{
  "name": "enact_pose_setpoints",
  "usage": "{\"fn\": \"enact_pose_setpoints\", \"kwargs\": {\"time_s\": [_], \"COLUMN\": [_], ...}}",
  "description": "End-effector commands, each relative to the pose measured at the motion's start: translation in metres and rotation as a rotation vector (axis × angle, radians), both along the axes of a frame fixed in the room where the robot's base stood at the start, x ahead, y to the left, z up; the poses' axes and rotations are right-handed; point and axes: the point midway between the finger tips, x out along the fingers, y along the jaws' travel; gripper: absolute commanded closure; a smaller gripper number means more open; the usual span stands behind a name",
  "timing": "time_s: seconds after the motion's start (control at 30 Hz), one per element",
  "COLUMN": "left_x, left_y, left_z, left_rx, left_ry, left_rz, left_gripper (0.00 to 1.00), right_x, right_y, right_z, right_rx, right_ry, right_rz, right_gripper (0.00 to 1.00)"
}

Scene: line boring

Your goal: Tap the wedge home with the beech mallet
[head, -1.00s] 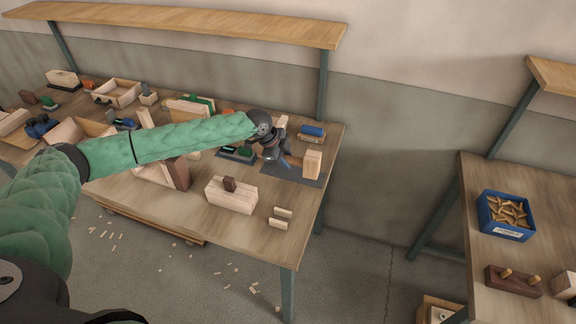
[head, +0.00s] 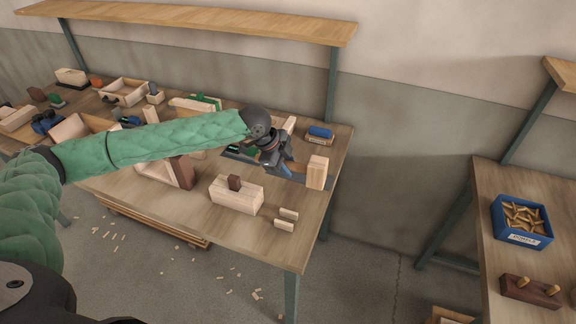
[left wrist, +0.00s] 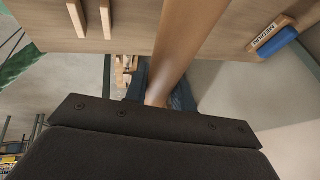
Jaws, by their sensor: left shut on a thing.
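The beech mallet's pale block head (head: 317,172) stands at the right end of the bench. Its handle runs left to my left gripper (head: 284,171), which is shut on it. In the left wrist view the brown handle (left wrist: 188,40) passes between the bluish fingers (left wrist: 160,92); the mallet head is out of that view. I cannot tell whether the mallet is clear of the bench. The dark brown wedge (head: 235,182) stands up out of the top of a pale wooden block (head: 247,199), left of and nearer than the mallet. My right gripper is not in view.
A blue-topped block (head: 320,132) sits behind the mallet. Boxes and tools crowd the bench's left and back. A shelf (head: 200,22) overhangs the back; another bench (head: 500,260) stands right.

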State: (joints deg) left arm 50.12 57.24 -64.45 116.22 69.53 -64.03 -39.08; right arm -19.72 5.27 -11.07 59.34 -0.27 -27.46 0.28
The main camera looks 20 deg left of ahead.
Motion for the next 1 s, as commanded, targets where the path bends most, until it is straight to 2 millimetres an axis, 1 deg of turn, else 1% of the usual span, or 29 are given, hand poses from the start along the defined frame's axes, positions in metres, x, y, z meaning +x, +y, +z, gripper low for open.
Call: {"fn": "enact_pose_setpoints", "kwargs": {"time_s": [0.17,0.8,1.0], "left_x": [0.000,0.001,0.000], "left_y": [0.000,0.000,0.000], "left_z": [0.005,0.040,0.041], "left_rx": [-0.001,-0.001,-0.001], "left_ry": [-0.001,-0.001,-0.001], "left_rz": [0.000,-0.001,-0.001], "left_gripper": [1.00,1.00,1.00], "right_x": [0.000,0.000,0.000], "right_y": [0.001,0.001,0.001], "right_z": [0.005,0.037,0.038], "right_rx": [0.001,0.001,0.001], "right_ry": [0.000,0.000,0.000], "right_rz": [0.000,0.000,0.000], "right_gripper": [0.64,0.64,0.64]}}
